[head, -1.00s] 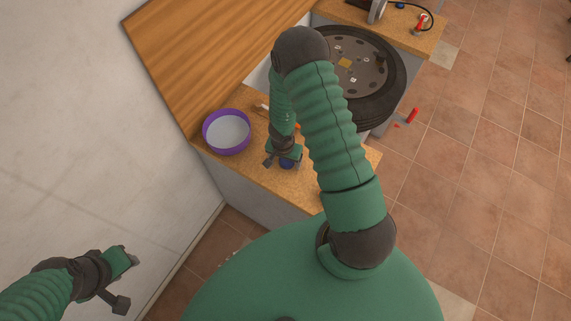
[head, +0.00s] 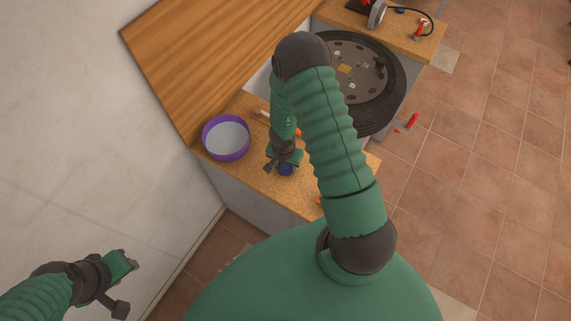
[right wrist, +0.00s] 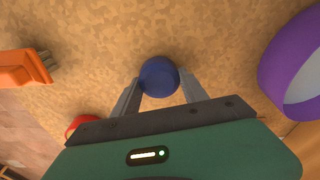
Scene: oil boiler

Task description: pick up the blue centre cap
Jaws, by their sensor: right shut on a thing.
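The blue centre cap (head: 286,169) is a small dark blue round piece over the cork-coloured worktop. My right gripper (head: 281,164) points down at it, its arm reaching over the worktop. In the right wrist view the cap (right wrist: 159,76) sits between the tips of the two grey fingers of the gripper (right wrist: 160,88), which are shut on it. I cannot tell whether the cap touches the worktop. My left gripper (head: 127,285) is at the lower left before the pale wall, its fingers apart and empty.
A purple bowl (head: 207,147) stands left of the cap, close by. A wheel with a black tyre (head: 385,98) lies behind my right arm. An orange-handled tool (right wrist: 18,68) and a red item (right wrist: 82,123) are near the cap. Tiled floor lies right.

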